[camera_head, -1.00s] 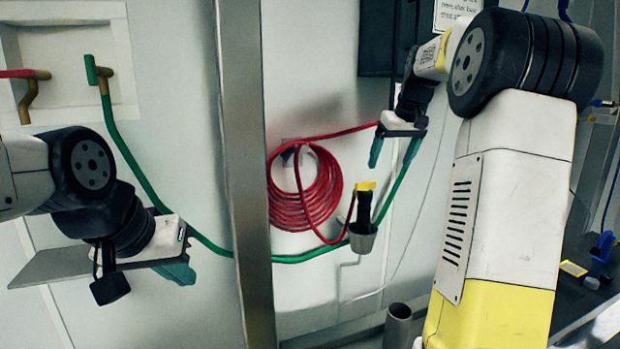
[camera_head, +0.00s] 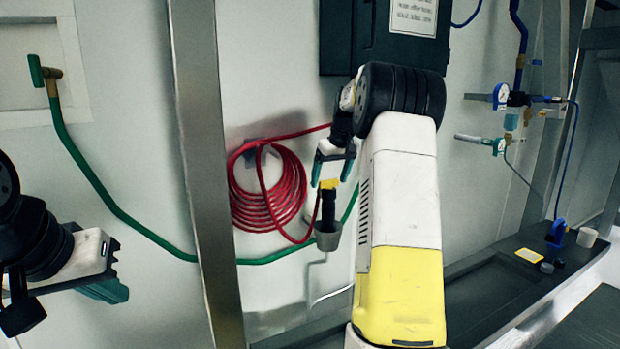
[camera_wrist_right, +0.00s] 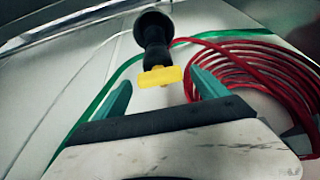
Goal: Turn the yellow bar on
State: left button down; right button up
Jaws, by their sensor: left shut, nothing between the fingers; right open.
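The yellow bar (camera_head: 329,184) sits on top of a black nozzle (camera_head: 328,208) that stands in a grey cup on the wall. In the right wrist view the yellow bar (camera_wrist_right: 159,76) lies between and just beyond the fingertips. My right gripper (camera_head: 332,172) is open and empty, its teal fingers either side of the bar in the picture; I cannot tell whether they touch it. It also shows in the right wrist view (camera_wrist_right: 160,88). My left gripper (camera_head: 112,291) is shut and empty at the lower left, well away from the bar.
A coiled red hose (camera_head: 268,190) hangs on the wall left of the nozzle. A green hose (camera_head: 110,203) runs along the wall behind it. A metal post (camera_head: 205,170) stands between my two grippers. A dark cabinet (camera_head: 345,40) is above, and a dark bench (camera_head: 490,290) is at right.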

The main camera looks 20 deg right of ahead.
jog(key=c, duration=1.4)
jog(key=shift+m, duration=0.3)
jog(key=m, duration=0.1)
jog(key=m+h, duration=0.1)
jog(key=m, duration=0.1)
jog(key=shift+a+h, duration=0.2)
jog(key=shift+h, duration=0.1)
jog(key=m+h, duration=0.1)
jog(key=m, duration=0.3)
jog(key=shift+w+g, duration=0.1)
jog(key=shift+g, duration=0.2)
jog(key=m, duration=0.2)
jog(key=m+g+h, duration=0.1)
jog(key=m, duration=0.1)
jog(key=shift+w+a+m+h, duration=0.1)
jog(key=shift+m+h, duration=0.2)
jog(key=m+g, duration=0.1)
jog(key=m, duration=0.2)
jog(key=shift+g+h, duration=0.3)
jog(key=shift+h, duration=0.1)
